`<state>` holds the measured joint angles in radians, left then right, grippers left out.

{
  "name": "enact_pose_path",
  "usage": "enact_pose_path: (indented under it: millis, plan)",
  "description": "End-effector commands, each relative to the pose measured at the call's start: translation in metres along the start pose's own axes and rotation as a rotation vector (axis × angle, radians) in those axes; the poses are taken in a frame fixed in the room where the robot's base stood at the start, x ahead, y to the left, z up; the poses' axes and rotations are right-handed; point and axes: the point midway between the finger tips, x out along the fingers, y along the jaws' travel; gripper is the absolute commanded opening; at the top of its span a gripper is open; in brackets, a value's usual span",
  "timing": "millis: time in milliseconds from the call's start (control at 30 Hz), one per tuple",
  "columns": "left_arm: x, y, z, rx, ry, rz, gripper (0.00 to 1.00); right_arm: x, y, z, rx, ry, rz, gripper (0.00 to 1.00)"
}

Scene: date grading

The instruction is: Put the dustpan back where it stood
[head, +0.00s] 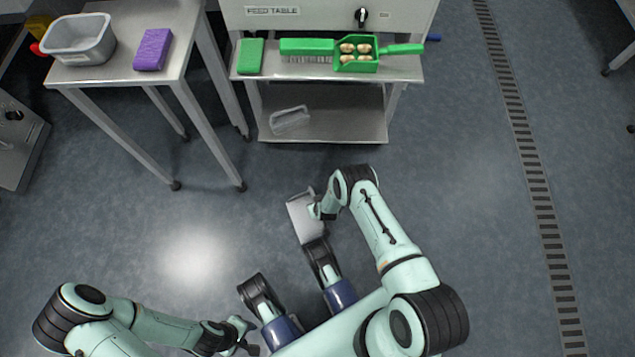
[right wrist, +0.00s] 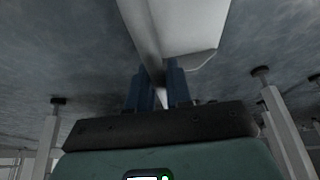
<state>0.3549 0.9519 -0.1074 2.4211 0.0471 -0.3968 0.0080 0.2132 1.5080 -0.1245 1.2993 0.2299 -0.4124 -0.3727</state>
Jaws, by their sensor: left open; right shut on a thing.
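A green pan with a handle to the right (head: 343,67), shaped like a dustpan, lies on the upper shelf of the feed table (head: 400,72), with several brown, date-like pieces in it. My right gripper (head: 315,208) is shut on a pale grey, pan-like thing (head: 303,222) and holds it out in front of the feed table, clear of it. In the right wrist view this pale thing (right wrist: 185,25) runs up from between the fingers; I cannot tell for certain what it is. My left gripper (head: 243,335) is open and empty, low at the picture's bottom.
A green brush (head: 305,47) and green block (head: 250,56) share the upper shelf. A clear, handled thing (head: 290,120) lies on the lower shelf. A side table at left holds a grey tub (head: 80,45) and purple sponge (head: 153,49). A drain (head: 530,180) crosses the open floor at right.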

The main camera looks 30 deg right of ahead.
Motion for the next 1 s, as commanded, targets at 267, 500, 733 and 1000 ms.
enact_pose_path:
  millis: [267,500,733,1000]
  plan:
    - [-0.0001,0.0002,0.0000,0.001,0.000,0.000,0.43,0.0002,-0.0001,-0.0005,0.000,0.001,0.000,0.00]
    - [-0.0001,0.0004,-0.0002,0.001,0.001,0.001,0.43,0.0043,0.0001,0.0014,0.000,0.001,0.000,0.00]
    - [-0.0001,0.0005,-0.0003,0.001,0.001,0.001,0.43,0.0087,0.0001,0.0036,0.000,0.000,0.000,0.00]
    - [-0.0002,0.0005,-0.0003,0.001,0.002,0.001,0.43,0.0093,0.0002,0.0038,0.000,0.000,0.000,0.49]
